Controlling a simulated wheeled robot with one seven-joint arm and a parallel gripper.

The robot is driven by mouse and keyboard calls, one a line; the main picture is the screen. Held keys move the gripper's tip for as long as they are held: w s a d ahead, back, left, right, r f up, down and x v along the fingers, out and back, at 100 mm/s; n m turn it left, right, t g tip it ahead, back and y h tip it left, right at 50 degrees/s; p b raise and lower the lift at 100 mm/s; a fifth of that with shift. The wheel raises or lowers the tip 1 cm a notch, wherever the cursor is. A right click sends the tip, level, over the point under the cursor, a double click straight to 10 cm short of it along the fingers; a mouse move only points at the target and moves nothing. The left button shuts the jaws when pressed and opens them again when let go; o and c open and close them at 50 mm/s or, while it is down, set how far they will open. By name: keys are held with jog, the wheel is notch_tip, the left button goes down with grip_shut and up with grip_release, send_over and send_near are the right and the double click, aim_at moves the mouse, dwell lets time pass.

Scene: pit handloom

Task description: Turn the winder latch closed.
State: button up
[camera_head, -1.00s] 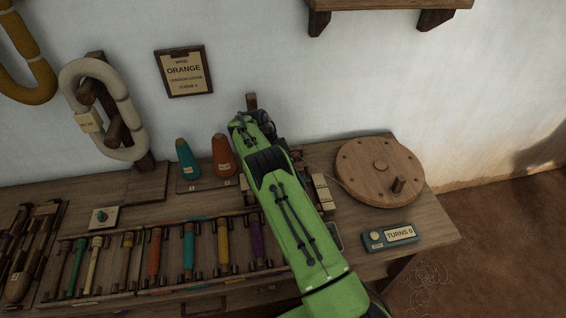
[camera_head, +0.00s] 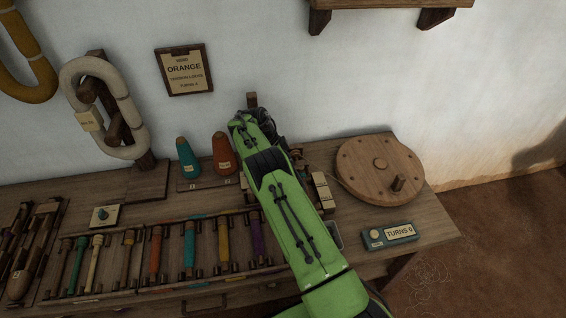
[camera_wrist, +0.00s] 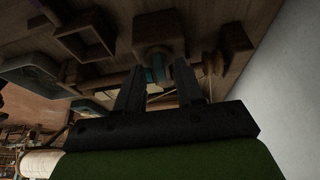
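My gripper (camera_wrist: 158,72) shows in the wrist view with its two dark fingers apart. A teal part with a brown block around it (camera_wrist: 157,68) shows between and beyond the fingertips; I cannot tell whether the fingers touch it. In the head view my green arm reaches over the bench and hides most of the winder area, so the fingertips are not visible there. I cannot pick out the winder latch with certainty or tell its position.
A turns counter (camera_head: 390,236) reading "TURNS 0" sits at the bench's right front. Orange (camera_head: 223,154) and teal (camera_head: 188,158) cones stand left of my arm. A rack of coloured bobbins (camera_head: 155,255) lies in front. A wooden block (camera_head: 322,190) is close to the arm's right side.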

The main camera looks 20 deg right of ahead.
jog(key=shift+r, duration=0.1)
jog(key=p+v, duration=0.6)
jog(key=v, duration=0.9)
jog(key=shift+r, duration=0.25)
jog(key=shift+a, duration=0.15)
